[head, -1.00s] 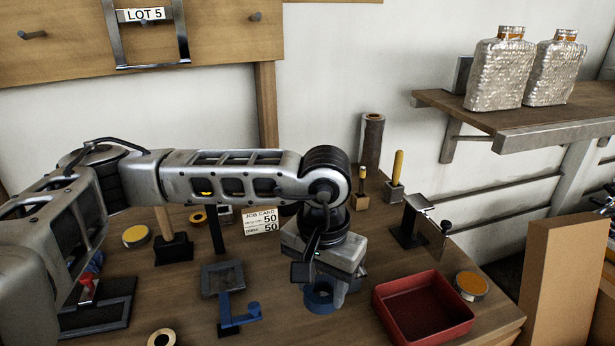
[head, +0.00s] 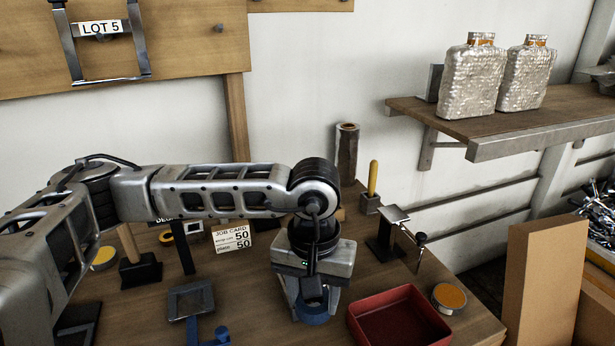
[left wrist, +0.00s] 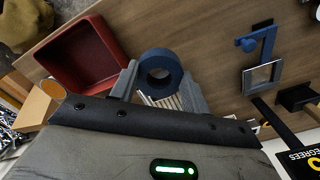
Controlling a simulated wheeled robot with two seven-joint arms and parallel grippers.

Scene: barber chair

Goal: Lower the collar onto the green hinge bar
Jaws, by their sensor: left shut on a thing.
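The collar appears to be the blue ring (head: 314,317), at the fingertips of my left gripper (head: 315,308). In the left wrist view the ring (left wrist: 177,63) is held between the two grey fingers of that gripper (left wrist: 160,78), its hole facing the camera. The left gripper is shut on it and points down over the wooden bench. The gap between ring and bench is hard to judge. I see no green hinge bar in either view. My right gripper is not in view.
A red tray (head: 440,334) stands just right of the gripper, with an orange-topped tin (head: 449,298) beyond it. A grey square frame (head: 190,300) with a blue bracket (head: 221,334) lies left. A metal stand (head: 384,247) and job card (head: 231,239) stand behind.

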